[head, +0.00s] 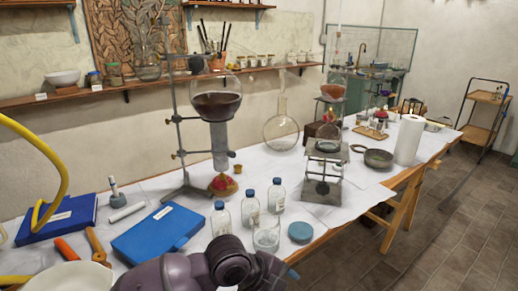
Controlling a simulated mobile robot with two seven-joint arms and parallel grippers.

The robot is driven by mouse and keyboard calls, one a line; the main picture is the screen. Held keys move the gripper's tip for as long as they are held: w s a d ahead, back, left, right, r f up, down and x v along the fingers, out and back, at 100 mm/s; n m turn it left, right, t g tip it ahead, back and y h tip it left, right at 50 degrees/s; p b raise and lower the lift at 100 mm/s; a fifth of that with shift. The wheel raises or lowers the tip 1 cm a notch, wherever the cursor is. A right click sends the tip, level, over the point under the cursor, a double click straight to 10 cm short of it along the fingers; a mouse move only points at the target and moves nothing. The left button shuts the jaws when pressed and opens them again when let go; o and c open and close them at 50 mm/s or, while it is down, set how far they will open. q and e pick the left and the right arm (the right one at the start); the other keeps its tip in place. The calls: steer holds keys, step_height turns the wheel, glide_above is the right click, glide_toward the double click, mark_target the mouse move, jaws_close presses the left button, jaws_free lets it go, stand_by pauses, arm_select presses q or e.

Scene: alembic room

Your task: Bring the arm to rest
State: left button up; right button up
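A dark purple-grey link of my own arm (215,268) shows at the bottom centre of the head view, in front of the near edge of the long white-covered table (333,205). I cannot tell from this view which arm it belongs to. It hides part of the table's near edge. Neither gripper's fingers are in view, so I see nothing held.
Close beyond the arm are a glass beaker (266,236), several blue-capped bottles (250,206), a blue round lid (300,232) and a blue box (158,233). A tall stand holds a dark-filled flask (216,106).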

arm_select(q)
steer(key=s+a+f+n+t+y, duration=0.1)
steer(key=s+a+f+n+t, duration=0.2)
steer(key=a+f+n+t, duration=0.95)
steer(key=s+a+f+n+g+y, duration=0.1)
steer(key=s+a+f+n+y, duration=0.1)
steer(key=s+a+n, duration=0.4)
steer(key=s+a+f+n+g+y, duration=0.2)
steer(key=s+a+n+y, duration=0.3)
steer(key=a, duration=0.9)
steer(key=s+f+n, duration=0.1)
steer(key=s, duration=0.2)
steer(key=shift+s+f, duration=0.2)
steer(key=shift+s, duration=0.1)
arm_select(e)
steer(key=s+d+f+n+g+h, duration=0.2)
steer(key=s+d+n+h, duration=0.1)
steer(key=d+n, duration=0.5)
steer(key=s+d+f+n+g+h, duration=0.1)
steer(key=s+d+f+n+h, duration=0.1)
steer(key=s+d+n, duration=0.3)
steer(key=d+n+h, duration=0.1)
steer(key=d+n, duration=0.2)
steer(key=n, duration=0.4)
steer(key=shift+d+f+g, duration=0.15)
steer(key=shift+f+g, duration=0.2)
steer(key=shift+g, duration=0.05)
